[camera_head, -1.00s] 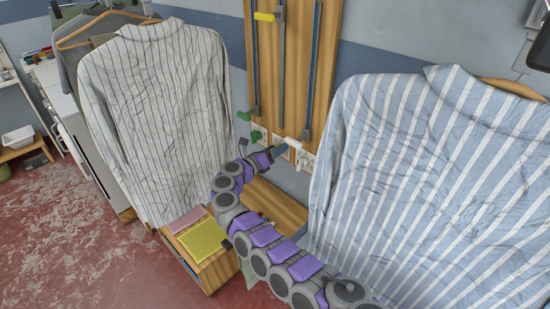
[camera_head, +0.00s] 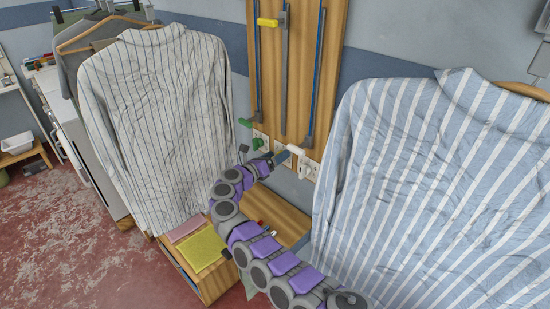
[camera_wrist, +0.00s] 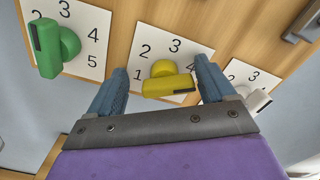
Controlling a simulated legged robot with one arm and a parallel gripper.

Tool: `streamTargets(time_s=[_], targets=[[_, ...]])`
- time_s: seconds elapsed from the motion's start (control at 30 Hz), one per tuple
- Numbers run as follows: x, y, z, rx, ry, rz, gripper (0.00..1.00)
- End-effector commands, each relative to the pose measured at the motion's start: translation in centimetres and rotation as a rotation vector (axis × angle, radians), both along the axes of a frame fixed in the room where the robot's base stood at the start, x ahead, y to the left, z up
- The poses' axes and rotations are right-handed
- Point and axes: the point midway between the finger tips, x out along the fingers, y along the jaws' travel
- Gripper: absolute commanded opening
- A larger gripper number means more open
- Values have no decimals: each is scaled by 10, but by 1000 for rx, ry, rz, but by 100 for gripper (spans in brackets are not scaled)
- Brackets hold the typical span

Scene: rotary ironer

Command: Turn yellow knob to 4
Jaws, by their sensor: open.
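The yellow knob (camera_wrist: 172,85) sits on a white number card (camera_wrist: 152,56) on the wooden board in the wrist view. In the head view my gripper (camera_head: 280,157) is at the board's lower edge and hides the yellow knob.
A green knob (camera_wrist: 53,46) is to the left and a white knob (camera_wrist: 252,101) to the right. Sliders with yellow (camera_head: 267,22), green (camera_head: 245,122) and white (camera_head: 295,150) handles are on the board. Striped shirts hang left (camera_head: 155,120) and right (camera_head: 430,180).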

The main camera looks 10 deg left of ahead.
Motion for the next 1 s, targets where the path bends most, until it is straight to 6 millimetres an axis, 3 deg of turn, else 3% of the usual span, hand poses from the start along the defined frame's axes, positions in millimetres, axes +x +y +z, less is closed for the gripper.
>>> streamTargets(time_s=[0.37,1.0], targets=[[-11,5,0,0,2,-5,83],[-114,91,-1,-1,1,0,83]])
